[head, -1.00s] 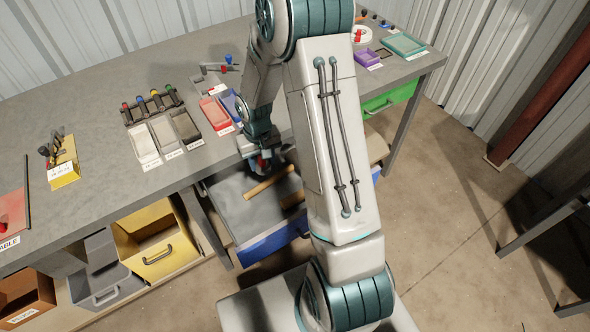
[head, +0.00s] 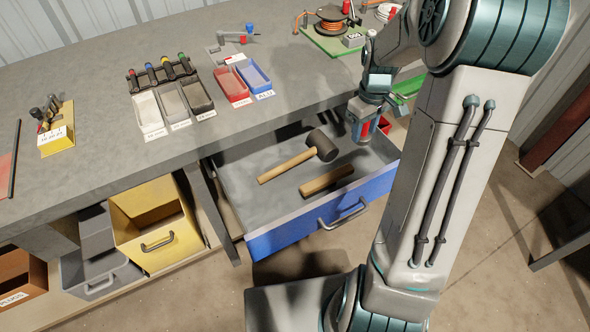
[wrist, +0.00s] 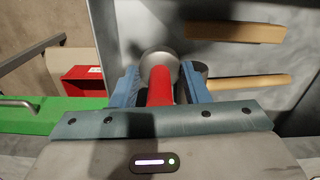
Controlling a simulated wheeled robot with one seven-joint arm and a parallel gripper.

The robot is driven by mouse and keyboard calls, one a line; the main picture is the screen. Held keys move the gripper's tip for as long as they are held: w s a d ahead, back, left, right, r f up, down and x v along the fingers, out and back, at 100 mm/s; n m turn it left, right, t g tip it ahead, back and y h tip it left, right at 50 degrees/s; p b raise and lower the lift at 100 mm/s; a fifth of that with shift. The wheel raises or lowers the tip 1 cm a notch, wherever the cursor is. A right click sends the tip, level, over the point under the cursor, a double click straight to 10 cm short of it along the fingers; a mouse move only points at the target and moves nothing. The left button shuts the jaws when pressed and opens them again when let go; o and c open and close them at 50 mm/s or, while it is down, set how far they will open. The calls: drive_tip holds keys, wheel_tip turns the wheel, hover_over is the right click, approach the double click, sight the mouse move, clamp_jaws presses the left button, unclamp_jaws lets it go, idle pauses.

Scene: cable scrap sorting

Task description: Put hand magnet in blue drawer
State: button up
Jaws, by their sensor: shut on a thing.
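My gripper (head: 362,136) is shut on the hand magnet, which has a red handle (wrist: 160,92) and a round grey disc (wrist: 158,62). In the wrist view the handle is between the two blue fingers, with the disc beyond them. In the head view only a bit of red shows at the fingers. The blue drawer (head: 290,238) is pulled out below the workbench, its grey inside open. My gripper is at the drawer's right rear, by its right side wall; its exact height above the floor of the drawer is hard to tell.
A mallet (head: 288,166) and a wooden piece (head: 326,181) lie in the blue drawer. The mallet's head is close to my gripper. The drawer's left part is clear. A yellow drawer (head: 155,225) stands left; a green drawer (wrist: 25,118) and red bin (wrist: 82,85) lie beyond the right wall.

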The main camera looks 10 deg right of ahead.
drive_tip(key=shift+s+d+n+b, duration=0.25)
drive_tip(key=shift+d+b, duration=0.1)
drive_tip(key=shift+d, duration=0.15)
drive_tip(key=shift+s+d+n+b, duration=0.25)
drive_tip(key=shift+d+b, duration=0.1)
drive_tip(key=shift+d, duration=0.1)
wheel_tip(320, 180, down, 10)
drive_tip(key=shift+b, duration=0.65)
drive_tip(key=shift+f, duration=0.1)
drive_tip(key=o, duration=1.1)
drive_tip(key=shift+c, duration=0.2)
wheel_tip(320, 180, up, 12)
drive_tip(key=shift+r+p, duration=0.1)
drive_tip(key=shift+p, duration=0.75)
drive_tip(key=s+a+r+m+t, duration=0.1)
drive_tip(key=s+a+r+m, duration=0.1)
drive_tip(key=s+a, duration=0.5)
drive_tip(key=s+a+r+m+t, duration=0.1)
drive_tip(key=s+a+r+m, duration=0.2)
drive_tip(key=s+a, duration=0.4)
drive_tip(key=s+m, duration=0.1)
drive_tip(key=s, duration=0.3)
drive_tip(key=shift+r, duration=0.25)
